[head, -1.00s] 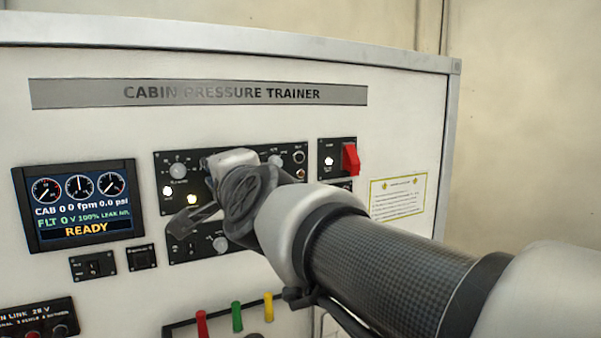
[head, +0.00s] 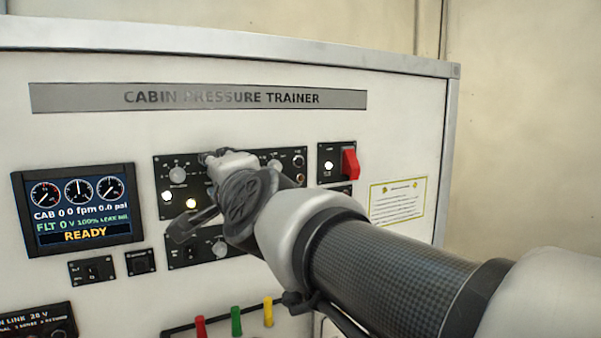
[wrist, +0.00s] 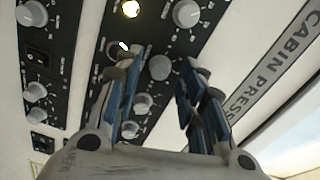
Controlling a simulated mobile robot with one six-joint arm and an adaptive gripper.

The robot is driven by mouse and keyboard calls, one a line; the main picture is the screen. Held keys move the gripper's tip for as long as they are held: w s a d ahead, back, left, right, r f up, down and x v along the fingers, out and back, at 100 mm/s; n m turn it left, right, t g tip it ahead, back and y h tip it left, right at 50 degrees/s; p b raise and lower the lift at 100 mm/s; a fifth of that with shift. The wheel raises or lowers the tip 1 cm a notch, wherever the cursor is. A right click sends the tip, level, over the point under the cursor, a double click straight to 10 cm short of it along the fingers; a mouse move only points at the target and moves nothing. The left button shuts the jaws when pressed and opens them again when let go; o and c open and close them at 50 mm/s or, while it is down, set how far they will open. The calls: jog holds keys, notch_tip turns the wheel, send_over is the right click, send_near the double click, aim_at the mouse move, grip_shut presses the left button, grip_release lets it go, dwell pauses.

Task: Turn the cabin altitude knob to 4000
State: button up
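The black control panel (head: 161,212) on the trainer's front carries several round grey knobs and lit white lamps. In the wrist view one grey knob (wrist: 160,67) shows between the fingertips of my gripper (wrist: 161,60). The fingers are apart, with gaps visible on both sides of this knob, and hold nothing. I cannot read its label, so I cannot tell whether it is the cabin altitude knob. In the head view my gripper is in front of the panel's middle and hides the controls there. The display (head: 80,209) reads READY and CAB 0.
A red guarded switch (head: 349,164) is right of the panel. Red, green and yellow levers (head: 236,321) stand below it. Other knobs (wrist: 187,13) lie close around my fingers in the wrist view. The trainer face at right, around the yellow-edged label (head: 398,203), is mostly clear.

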jog(key=v, duration=1.2)
jog(key=shift+f, duration=0.1)
dwell(0.4)
